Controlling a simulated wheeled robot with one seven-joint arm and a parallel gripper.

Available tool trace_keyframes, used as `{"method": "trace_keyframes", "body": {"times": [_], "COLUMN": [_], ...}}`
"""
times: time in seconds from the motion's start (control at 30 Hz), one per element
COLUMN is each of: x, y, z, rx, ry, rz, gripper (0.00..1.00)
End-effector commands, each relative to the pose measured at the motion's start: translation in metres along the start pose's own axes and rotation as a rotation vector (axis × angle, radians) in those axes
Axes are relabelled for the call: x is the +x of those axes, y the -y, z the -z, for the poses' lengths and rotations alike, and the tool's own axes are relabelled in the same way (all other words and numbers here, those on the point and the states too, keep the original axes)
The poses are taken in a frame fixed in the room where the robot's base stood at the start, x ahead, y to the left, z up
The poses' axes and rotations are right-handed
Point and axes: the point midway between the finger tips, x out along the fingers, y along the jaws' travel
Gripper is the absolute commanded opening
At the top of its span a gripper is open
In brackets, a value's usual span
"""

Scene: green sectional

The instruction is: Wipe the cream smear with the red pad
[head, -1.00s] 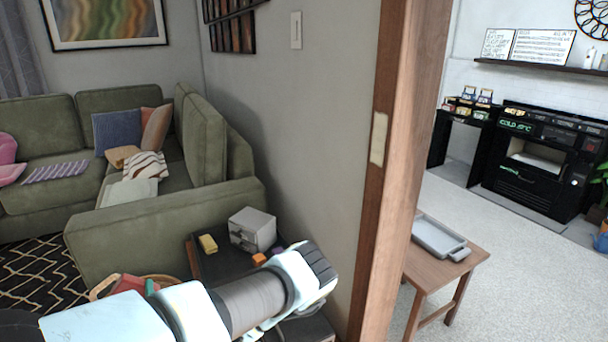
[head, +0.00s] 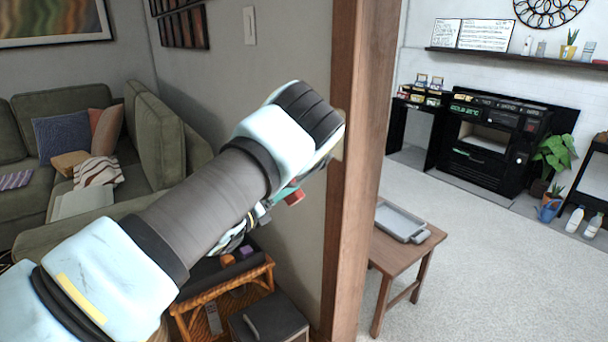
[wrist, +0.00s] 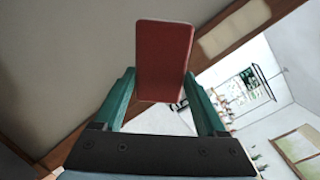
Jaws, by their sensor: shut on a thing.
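The red pad (wrist: 163,58) is a flat rounded block. It stands between the two teal fingers of my gripper (wrist: 160,90), which is shut on it. In the head view a bit of the red pad (head: 294,197) shows below my wrist; the fingers are mostly hidden by the arm. The cream smear (wrist: 234,27) is a pale rectangular patch on the brown wooden post, at the upper right of the wrist view. The pad is to the left of the smear in that view, with a gap between them in the picture. My arm largely covers the smear in the head view.
The wooden post (head: 352,230) ends the grey wall (head: 285,50). A wooden table (head: 425,243) with a grey tray (head: 400,221) stands right of it. A wicker-framed stand (head: 218,288) and a dark box (head: 268,322) are below my arm. The pale floor at right is open.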

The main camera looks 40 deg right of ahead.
Motion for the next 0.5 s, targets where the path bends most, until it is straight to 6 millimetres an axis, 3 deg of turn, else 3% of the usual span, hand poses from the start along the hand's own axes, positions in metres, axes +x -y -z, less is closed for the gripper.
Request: {"method": "trace_keyframes", "body": {"times": [0.03, 0.1, 0.2, 0.5], "x": [0.011, 0.02, 0.028, 0.043], "y": [0.021, 0.041, 0.062, 0.077], "z": [-0.006, -0.008, -0.01, -0.008], "rx": [0.001, 0.001, -0.001, -0.002], "ry": [-0.031, -0.078, -0.125, -0.161], "rz": [0.042, 0.085, 0.126, 0.155], "gripper": [0.29, 0.29, 0.29, 0.29]}}
